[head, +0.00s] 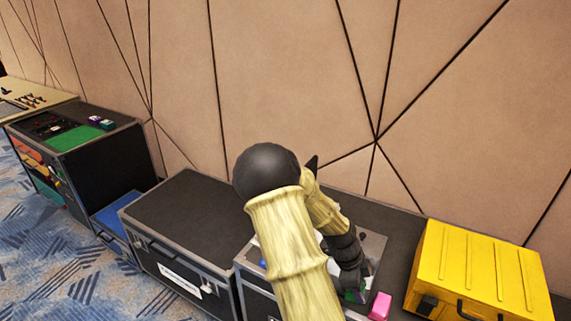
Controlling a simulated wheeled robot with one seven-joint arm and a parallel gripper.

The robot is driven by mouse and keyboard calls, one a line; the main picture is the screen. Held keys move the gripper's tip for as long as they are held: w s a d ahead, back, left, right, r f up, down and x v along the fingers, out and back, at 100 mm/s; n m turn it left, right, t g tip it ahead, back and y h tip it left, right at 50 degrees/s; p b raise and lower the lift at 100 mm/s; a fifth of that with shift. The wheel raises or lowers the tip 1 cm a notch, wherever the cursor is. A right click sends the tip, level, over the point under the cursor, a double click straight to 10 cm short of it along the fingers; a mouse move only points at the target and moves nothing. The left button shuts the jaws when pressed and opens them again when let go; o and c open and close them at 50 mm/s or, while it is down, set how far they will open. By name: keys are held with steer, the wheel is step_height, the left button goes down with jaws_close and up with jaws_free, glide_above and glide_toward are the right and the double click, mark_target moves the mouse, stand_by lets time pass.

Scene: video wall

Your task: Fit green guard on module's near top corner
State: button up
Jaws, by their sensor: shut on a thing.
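My arm, pale yellow with dark joints, reaches across the middle of the head view and hides much of the case below it. My gripper (357,292), dark and small here, points down at the near part of that case. It is shut on a small green piece (350,297), which looks like the green guard and shows only in part. A pink block (380,306) sits just to the right of the gripper. I cannot make out the module or its near top corner, and cannot tell whether the green guard touches anything.
A yellow ribbed case (478,270) stands at the right. A black flight case (195,222) with a bare top stands left of my arm. Farther left, a black case carries a green mat (78,139) and small purple blocks. A panelled wall (290,80) closes off the back.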

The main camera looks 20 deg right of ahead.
steer(key=w+a+f+n+t+y, duration=0.1)
steer(key=w+a+f+n+t, duration=0.2)
steer(key=a+n, duration=0.5)
steer(key=w+a+f+n+t+y, duration=0.1)
steer(key=w+a+f+n+t, duration=0.1)
steer(key=w+a+n, duration=0.6)
steer(key=w+a+f+n+t+y, duration=0.25)
steer(key=a+n, duration=0.35)
steer(key=n, duration=0.4)
step_height(320, 180, up, 7)
steer(key=p, duration=0.6)
steer(key=shift+s+d+h+p, duration=0.2)
steer(key=shift+s+h+p, duration=0.05)
steer(key=shift+h+p, duration=0.2)
steer(key=shift+f, duration=0.1)
